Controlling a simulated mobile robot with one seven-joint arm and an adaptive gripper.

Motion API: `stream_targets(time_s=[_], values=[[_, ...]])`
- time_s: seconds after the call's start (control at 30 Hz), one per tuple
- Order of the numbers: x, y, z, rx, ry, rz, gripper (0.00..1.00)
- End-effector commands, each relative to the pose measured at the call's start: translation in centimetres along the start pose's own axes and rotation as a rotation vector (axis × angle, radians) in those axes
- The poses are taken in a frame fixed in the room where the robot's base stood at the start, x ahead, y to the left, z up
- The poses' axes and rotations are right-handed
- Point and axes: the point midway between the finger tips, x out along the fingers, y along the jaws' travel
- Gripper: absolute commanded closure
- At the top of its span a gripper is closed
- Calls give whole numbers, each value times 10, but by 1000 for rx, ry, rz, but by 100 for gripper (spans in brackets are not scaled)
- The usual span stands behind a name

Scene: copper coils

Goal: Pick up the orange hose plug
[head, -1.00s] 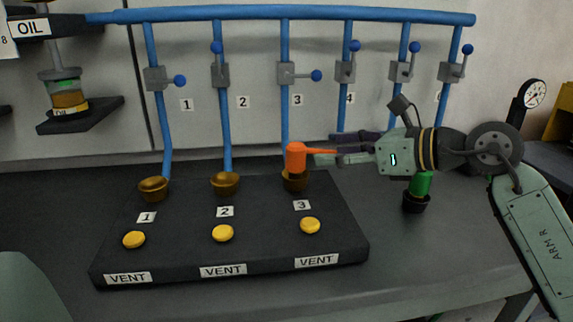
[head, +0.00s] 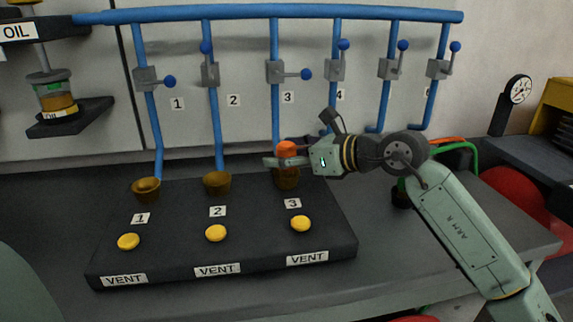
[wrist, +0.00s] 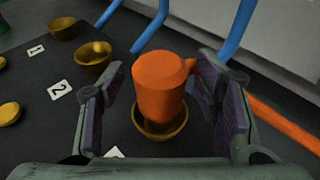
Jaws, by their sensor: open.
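The orange hose plug (head: 287,148) sits upright in the brass cup by label 3. In the wrist view the plug (wrist: 160,88) stands between the two purple-padded fingers of my gripper (wrist: 172,100), with gaps on both sides. My gripper (head: 275,161) is open around it, reaching in from the right in the head view. One finger crosses in front of the plug there and hides part of it. The brass cup (wrist: 160,132) shows below the plug. An orange hose (wrist: 285,123) runs off to the right from behind the right finger.
Brass cups stand by label 1 (head: 146,188) and label 2 (head: 217,182), with yellow buttons (head: 216,233) in front on the black block (head: 180,258). Blue pipes (head: 274,110) with valve levers rise behind the cups.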

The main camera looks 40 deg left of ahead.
Motion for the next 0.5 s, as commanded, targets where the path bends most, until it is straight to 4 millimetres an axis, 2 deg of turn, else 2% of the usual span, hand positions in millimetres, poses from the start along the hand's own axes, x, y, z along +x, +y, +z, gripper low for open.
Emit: stream_targets(time_s=[0.07,0.5], values=[[0,0,0,0,0,0,42],[0,0,0,0,0,0,71]])
